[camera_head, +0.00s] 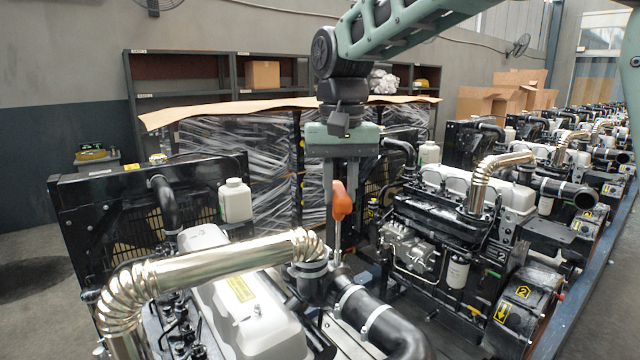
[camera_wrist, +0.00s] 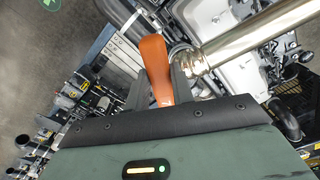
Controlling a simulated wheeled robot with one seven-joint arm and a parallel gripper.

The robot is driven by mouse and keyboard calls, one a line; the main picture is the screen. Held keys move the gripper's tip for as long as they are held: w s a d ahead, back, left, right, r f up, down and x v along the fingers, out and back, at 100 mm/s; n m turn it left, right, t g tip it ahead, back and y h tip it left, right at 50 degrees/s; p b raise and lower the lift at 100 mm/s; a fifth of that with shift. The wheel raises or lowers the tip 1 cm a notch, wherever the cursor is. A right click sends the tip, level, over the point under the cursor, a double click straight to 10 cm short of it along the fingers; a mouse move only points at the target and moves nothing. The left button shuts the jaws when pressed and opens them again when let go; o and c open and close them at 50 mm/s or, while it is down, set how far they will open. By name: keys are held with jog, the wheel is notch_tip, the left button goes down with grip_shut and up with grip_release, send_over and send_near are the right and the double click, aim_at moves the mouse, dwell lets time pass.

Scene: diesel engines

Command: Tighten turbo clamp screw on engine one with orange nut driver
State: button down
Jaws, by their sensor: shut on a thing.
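My gripper (camera_head: 340,192) hangs pointing down over the near engine and is shut on the orange handle of the nut driver (camera_head: 342,203). The driver's thin shaft runs down from the handle to the hose joint beside the silver pipe's end. The turbo clamp (camera_head: 310,268) is a metal band around the dark joint there. The clamp screw is too small to make out, and I cannot tell whether the driver's tip sits on it. In the wrist view the orange handle (camera_wrist: 155,70) stands between the two dark fingers, close to the silver pipe.
The near engine has a bright silver pipe (camera_head: 210,262), a black hose (camera_head: 375,320) and a white cover (camera_head: 250,310). A second engine (camera_head: 450,220), marked 2, stands to the right, with more engines in a row behind. Wrapped pallets (camera_head: 240,160) and shelves (camera_head: 185,80) stand at the back.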

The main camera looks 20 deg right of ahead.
aim_at(340, 219)
jog(key=shift+f+b, duration=3.3)
jog(key=shift+f, duration=0.45)
jog(key=shift+s+f, duration=0.1)
jog(key=shift+s, duration=0.1)
jog(key=shift+f+b, duration=0.35)
jog(key=shift+f, duration=0.5)
